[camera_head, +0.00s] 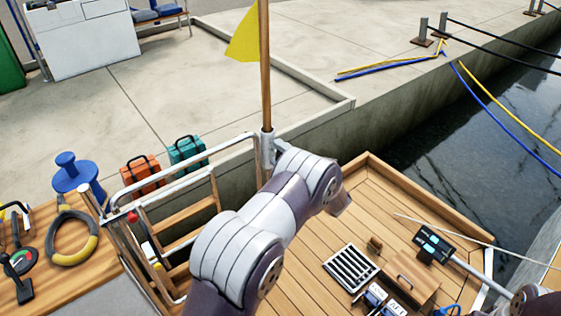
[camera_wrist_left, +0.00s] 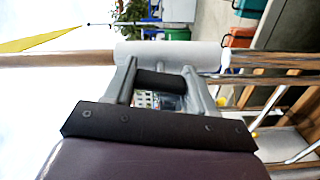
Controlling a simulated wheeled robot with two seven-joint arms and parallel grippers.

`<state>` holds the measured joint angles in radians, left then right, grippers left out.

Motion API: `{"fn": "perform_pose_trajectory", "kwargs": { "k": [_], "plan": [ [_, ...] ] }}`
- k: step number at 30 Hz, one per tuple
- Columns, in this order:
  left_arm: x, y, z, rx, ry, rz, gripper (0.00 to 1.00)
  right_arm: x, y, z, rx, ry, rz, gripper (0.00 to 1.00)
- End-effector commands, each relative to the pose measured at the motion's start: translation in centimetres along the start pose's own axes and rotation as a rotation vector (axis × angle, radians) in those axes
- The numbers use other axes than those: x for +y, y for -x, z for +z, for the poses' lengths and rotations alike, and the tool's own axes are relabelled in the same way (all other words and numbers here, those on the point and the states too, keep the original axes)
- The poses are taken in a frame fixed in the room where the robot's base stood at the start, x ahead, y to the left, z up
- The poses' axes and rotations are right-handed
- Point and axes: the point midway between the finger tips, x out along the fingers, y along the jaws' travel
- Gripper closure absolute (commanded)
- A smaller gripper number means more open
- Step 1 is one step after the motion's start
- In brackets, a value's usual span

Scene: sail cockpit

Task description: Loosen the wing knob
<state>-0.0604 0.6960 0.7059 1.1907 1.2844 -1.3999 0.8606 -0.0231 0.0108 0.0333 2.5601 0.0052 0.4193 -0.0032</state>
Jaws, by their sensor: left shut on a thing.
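A wooden flagpole with a yellow flag (camera_head: 245,38) stands in a pale metal socket (camera_head: 267,150) on the stern rail. In the left wrist view the socket (camera_wrist_left: 170,54) lies across the picture, with the pole (camera_wrist_left: 60,59) coming out on the left. In the head view my left arm covers the gripper's tips and the knob. My right gripper is not in view.
The metal rail (camera_head: 187,170) and a wooden-step ladder are close to my left arm. A blue winch-like post (camera_head: 75,176), an orange case (camera_head: 143,174) and a teal case (camera_head: 186,150) stand nearby. A grating (camera_head: 351,269) and a display on an arm (camera_head: 433,243) are at lower right.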

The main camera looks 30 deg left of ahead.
Motion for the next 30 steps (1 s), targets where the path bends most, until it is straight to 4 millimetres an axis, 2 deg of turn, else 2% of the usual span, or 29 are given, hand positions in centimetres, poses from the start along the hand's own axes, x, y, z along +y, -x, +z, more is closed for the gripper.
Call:
{"fn": "perform_pose_trajectory", "kwargs": {
  "k": [1, 9, 29, 30],
  "plan": [
    [-0.5, 0.1, 0.1, -0.001, 0.024, -0.002, 0.75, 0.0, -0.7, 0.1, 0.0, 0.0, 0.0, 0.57],
    [-0.3, 0.1, 0.0, -0.001, 0.149, -0.002, 0.75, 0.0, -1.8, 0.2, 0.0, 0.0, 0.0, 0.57],
    [-0.2, 0.1, 0.0, 0.0, 0.2, -0.002, 0.75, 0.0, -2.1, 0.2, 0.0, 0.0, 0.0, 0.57],
    [-0.2, 0.1, 0.0, 0.0, 0.2, -0.002, 0.35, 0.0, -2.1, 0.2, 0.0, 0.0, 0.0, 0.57]
  ]
}}
